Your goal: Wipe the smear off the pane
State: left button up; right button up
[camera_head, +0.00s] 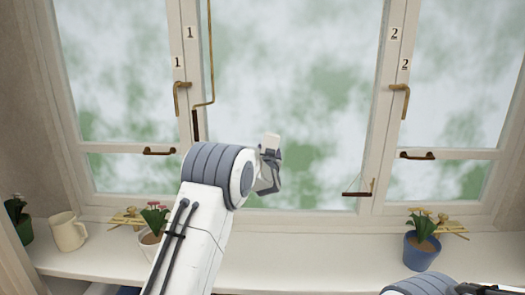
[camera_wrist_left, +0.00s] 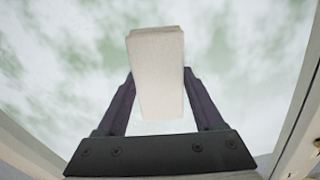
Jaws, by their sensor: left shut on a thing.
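The middle window pane (camera_head: 290,80) has cloudy white patches over a blurred green background. I cannot tell the smear's edges from this haze. My left gripper (camera_head: 268,160) is shut on a pale block (camera_head: 272,141), in front of the lower middle of this pane. In the left wrist view, the block (camera_wrist_left: 157,75) stands out between the two dark fingers, with the hazy pane (camera_wrist_left: 60,60) behind it. Whether the block touches the glass cannot be told. My right arm shows at the bottom right edge; part of its gripper (camera_head: 485,288) may show there, its jaws unclear.
The sill (camera_head: 290,255) holds a cream mug (camera_head: 68,232), a white flower pot (camera_head: 152,238) and a blue flower pot (camera_head: 421,252). Brass latches (camera_head: 180,97) and handles (camera_head: 159,151) stick out from the frames. A brass rod (camera_head: 211,50) hangs left of the middle pane.

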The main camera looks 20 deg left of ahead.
aim_at(311, 148)
pick_arm(q)
jog(key=shift+w+d, duration=0.25)
jog(key=shift+d, duration=0.55)
jog(key=shift+w+d+r+p, duration=0.1)
jog(key=shift+w+d+p, duration=0.1)
jog(key=shift+d+p, duration=0.4)
jog(key=shift+w+d+r+p, duration=0.1)
jog(key=shift+w+d+p, duration=0.2)
jog(key=shift+d, duration=0.45)
jog(key=shift+w+d+f+p, duration=0.1)
jog(key=shift+w+d+p, duration=0.3)
jog(key=shift+d, duration=0.6)
jog(key=shift+w+d+f+p, duration=0.1)
jog(key=shift+d+p, duration=0.45)
jog(key=shift+d, duration=0.4)
jog(key=shift+w+d+r+p, duration=0.1)
jog(key=shift+w+d+p, duration=0.1)
jog(key=shift+d+p, duration=0.4)
jog(key=shift+w+d+r+p, duration=0.1)
jog(key=shift+w+d+p, duration=0.2)
jog(key=shift+d, duration=0.4)
jog(key=shift+w+d+p, duration=0.2)
jog(key=shift+d+p, duration=0.3)
jog(key=shift+d, duration=0.35)
jog(key=shift+w+d+p, duration=0.15)
jog(key=shift+d+p, duration=0.3)
jog(key=shift+d, duration=0.35)
jog(key=shift+w+d+f, duration=0.1)
jog(key=shift+d+f, duration=0.05)
jog(key=shift+d, duration=0.15)
